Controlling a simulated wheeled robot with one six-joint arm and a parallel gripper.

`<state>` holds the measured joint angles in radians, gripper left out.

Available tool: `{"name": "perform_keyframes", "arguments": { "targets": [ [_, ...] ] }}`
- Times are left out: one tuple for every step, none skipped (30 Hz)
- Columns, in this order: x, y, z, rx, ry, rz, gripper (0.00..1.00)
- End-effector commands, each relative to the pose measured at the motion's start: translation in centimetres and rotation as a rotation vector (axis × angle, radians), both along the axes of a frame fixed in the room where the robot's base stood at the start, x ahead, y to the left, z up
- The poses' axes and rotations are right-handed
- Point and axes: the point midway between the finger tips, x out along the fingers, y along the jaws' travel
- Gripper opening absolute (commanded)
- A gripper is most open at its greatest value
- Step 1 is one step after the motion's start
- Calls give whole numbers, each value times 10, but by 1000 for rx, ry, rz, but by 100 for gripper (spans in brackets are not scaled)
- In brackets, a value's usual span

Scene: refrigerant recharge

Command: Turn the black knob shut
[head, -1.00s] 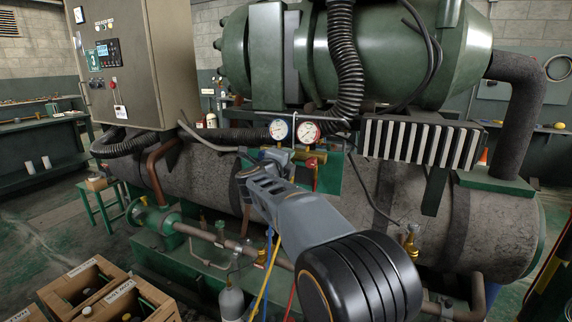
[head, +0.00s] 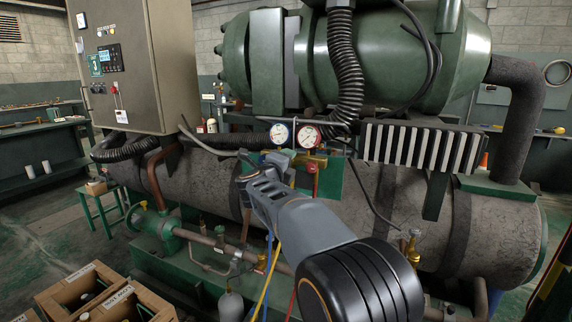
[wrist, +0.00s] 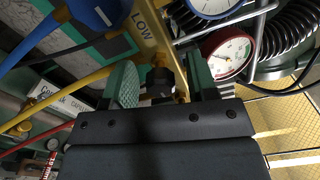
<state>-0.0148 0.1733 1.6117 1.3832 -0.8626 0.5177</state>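The black knob (wrist: 158,80) sits on the side of the yellow brass manifold (wrist: 150,38), below its "LOW" marking, in the wrist view. My gripper (wrist: 160,88) is open, with one finger's green pad to the left of the knob and the other finger to its right. A gap shows at the right side; whether either finger touches the knob I cannot tell. In the head view my gripper (head: 254,176) is at the left end of the manifold (head: 312,160), below the gauges, and hides the black knob.
A blue gauge (head: 280,133) and a red gauge (head: 307,137) sit just above the manifold. A blue knob (wrist: 95,12) is at the wrist view's upper left. Yellow (wrist: 60,85), blue and red hoses run nearby. Open wooden boxes (head: 85,285) stand at lower left.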

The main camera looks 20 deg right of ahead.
Motion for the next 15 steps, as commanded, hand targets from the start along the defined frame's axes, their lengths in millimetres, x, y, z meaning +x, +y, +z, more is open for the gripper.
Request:
{"name": "perform_keyframes", "arguments": {
  "targets": [
    [0,0,0,0,0,0,53],
    [0,0,0,0,0,0,53],
    [0,0,0,-1,1,0,53],
    [0,0,0,-1,1,0,53],
    [0,0,0,-1,1,0,53],
    [0,0,0,-1,1,0,53],
    [-1,1,0,-1,1,0,53],
    [-2,2,0,-1,1,0,53],
    [-4,4,0,0,1,1,53],
    [-5,6,0,0,1,1,53],
    [-8,9,0,-1,1,1,53],
    [-12,14,1,0,0,2,53],
    [-15,18,1,0,0,3,53],
    [-19,22,1,0,0,3,53],
    [-25,28,1,-1,-1,4,53]
  ]
}}
